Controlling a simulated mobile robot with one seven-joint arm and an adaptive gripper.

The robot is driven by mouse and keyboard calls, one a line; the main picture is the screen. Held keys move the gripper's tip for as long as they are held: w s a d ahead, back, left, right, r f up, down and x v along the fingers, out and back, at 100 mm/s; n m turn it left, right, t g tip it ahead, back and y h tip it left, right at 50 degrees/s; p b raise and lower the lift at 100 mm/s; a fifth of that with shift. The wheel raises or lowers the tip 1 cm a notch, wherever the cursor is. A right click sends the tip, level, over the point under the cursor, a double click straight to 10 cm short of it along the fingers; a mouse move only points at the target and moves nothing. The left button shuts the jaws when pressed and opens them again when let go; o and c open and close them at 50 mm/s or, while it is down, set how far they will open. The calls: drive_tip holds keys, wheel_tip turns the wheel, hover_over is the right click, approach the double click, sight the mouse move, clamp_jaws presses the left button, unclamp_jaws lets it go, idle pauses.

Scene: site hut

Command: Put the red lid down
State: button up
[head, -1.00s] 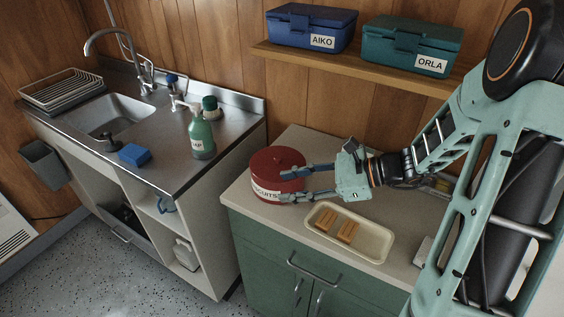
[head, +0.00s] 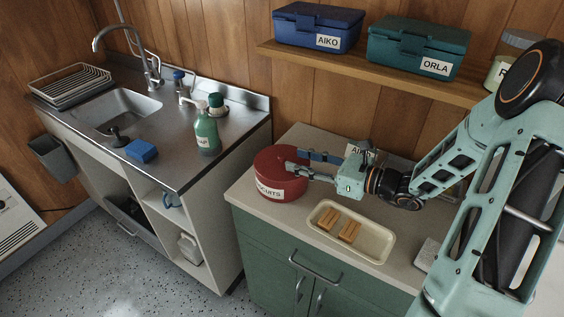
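The red lid (head: 274,158) sits level on top of the red biscuit tin (head: 268,188), which has a white label reading "...CUITS". The tin stands on the left part of the counter. My gripper (head: 294,161) is at the right side of the tin, at about the height of the lid. Its two fingers point left and are apart, one farther back and one nearer the camera. The near finger's tip overlaps the lid's right edge in the picture; I cannot tell whether it touches. I see nothing held between the fingers.
A cream tray (head: 374,252) with brown bars lies on the counter (head: 243,200) in front of my gripper. A blue box (head: 316,26) and a teal box (head: 417,48) stand on the shelf above. The sink unit with a green soap bottle (head: 206,132) is at left.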

sight(285, 158)
drive_tip(key=x, duration=0.3)
drive_tip(key=shift+a, duration=0.3)
clamp_jaws()
